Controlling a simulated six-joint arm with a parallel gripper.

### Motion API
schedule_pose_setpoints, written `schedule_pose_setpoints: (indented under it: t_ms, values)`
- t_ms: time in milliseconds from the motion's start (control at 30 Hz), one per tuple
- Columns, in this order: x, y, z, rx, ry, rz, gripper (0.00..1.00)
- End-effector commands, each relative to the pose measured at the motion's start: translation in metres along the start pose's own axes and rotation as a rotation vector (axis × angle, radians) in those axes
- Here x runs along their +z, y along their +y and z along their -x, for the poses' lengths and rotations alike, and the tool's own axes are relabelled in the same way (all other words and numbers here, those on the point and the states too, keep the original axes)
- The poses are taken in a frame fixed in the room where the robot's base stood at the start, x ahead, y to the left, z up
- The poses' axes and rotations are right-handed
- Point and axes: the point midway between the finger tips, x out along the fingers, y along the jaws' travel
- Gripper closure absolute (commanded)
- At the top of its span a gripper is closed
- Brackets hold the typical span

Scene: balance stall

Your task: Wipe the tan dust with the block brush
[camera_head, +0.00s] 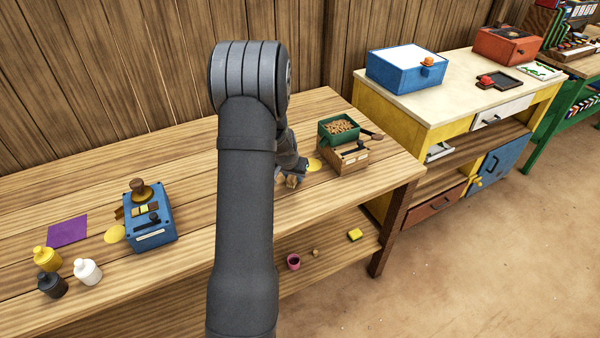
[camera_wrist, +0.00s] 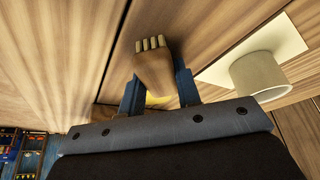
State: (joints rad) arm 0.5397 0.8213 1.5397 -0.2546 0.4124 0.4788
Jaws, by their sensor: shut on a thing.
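The block brush (camera_wrist: 154,72) is a brown wooden block with pale bristles at one end. My gripper (camera_wrist: 158,86) is shut on it, with a blue finger on either side in the wrist view. In the head view the brush (camera_head: 292,182) shows as a small brown piece at my gripper (camera_head: 291,172), beside the arm and low over the wooden bench (camera_head: 190,155). I cannot tell whether the bristles touch a surface. I cannot make out the tan dust in either view; my arm covers part of the bench.
A green tub (camera_head: 338,128) and wooden box (camera_head: 345,157) stand beside a yellow disc (camera_head: 314,164). A blue box (camera_head: 150,222) and several bottles stand left. The bench's back left is clear.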

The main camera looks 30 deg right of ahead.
Motion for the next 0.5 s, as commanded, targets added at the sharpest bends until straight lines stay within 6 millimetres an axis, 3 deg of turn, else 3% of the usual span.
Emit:
schedule_pose_setpoints:
  t_ms: [367, 500]
  values:
    - [0.024, -0.025, 0.01, 0.0, -0.001, 0.003, 0.91]
    - [0.013, -0.013, 0.005, 0.001, 0.0, -0.003, 0.91]
